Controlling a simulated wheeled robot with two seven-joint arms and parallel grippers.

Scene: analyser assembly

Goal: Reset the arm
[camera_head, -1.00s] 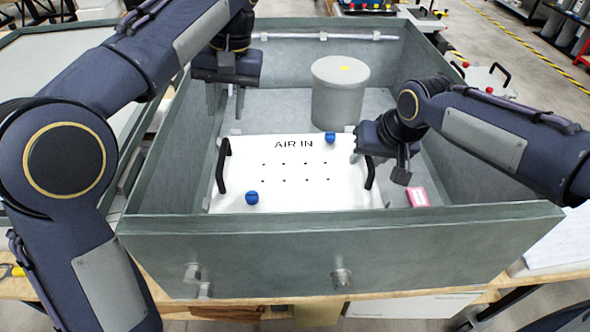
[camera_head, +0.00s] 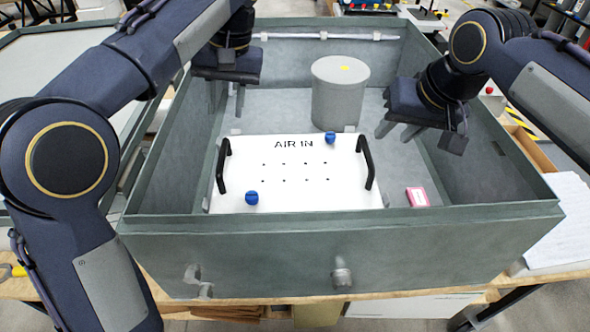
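My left gripper (camera_head: 225,100) hangs inside the back left of the grey box, above its floor, with its fingers apart and nothing between them. My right gripper (camera_head: 400,132) is over the right part of the box, above and to the right of the white AIR IN plate. Its fingers look apart and empty. The white AIR IN plate (camera_head: 300,195) lies in the front of the box with a black handle at each side and two blue knobs (camera_head: 252,198). Neither gripper touches it.
The open grey box (camera_head: 345,240) has raised walls around both grippers. A grey cylinder (camera_head: 338,100) stands at the back middle, between the grippers. A small pink and white box (camera_head: 417,197) lies right of the plate. The floor at right is otherwise clear.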

